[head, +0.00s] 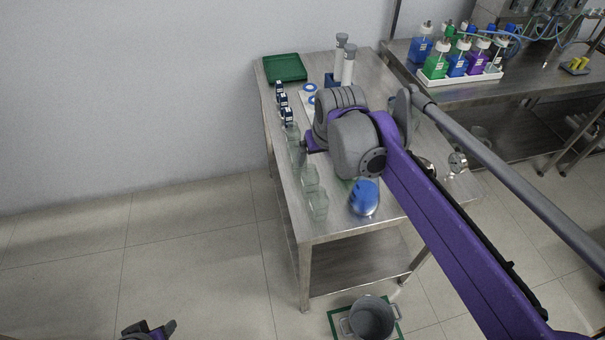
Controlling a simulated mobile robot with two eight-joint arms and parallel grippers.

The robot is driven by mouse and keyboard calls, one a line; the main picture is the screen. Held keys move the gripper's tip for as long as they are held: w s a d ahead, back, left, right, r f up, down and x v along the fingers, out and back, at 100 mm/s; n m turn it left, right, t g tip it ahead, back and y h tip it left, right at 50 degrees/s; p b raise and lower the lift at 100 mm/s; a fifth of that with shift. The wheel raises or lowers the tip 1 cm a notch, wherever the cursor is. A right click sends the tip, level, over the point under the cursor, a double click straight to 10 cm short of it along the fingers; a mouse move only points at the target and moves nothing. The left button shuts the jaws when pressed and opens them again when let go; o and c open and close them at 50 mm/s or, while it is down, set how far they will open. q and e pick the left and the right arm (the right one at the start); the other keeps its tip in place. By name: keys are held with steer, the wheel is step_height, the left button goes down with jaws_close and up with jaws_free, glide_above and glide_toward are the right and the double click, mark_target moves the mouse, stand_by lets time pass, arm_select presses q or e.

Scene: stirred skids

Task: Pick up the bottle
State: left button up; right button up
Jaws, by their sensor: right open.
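Several small dark-blue and white containers (282,103) stand in a row along the table's left edge. I cannot tell which is the task's bottle. My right gripper (307,145) reaches over the table beside the clear glass jars (295,140). It is open, its fingers partly hidden by my wrist, and I see nothing held in it. My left gripper (150,330) shows only partly at the bottom edge, away from the table.
The steel table (335,220) also holds more glass jars (314,190), a green tray (285,67) and tall white cylinders (347,66). A metal pot (371,318) stands on the floor. A side bench holds a white tray (459,77) of coloured bottles. The left floor is clear.

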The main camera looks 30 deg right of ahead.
mark_target(311, 169)
steer(key=x, duration=0.4)
steer(key=shift+a+f, duration=0.15)
steer(key=shift+f, duration=0.2)
steer(key=x, duration=0.6)
steer(key=shift+w+a+r, duration=0.1)
steer(key=shift+w+a, duration=0.1)
steer(key=c, duration=1.4)
steer(key=shift+c, duration=0.2)
steer(key=shift+r, duration=0.15)
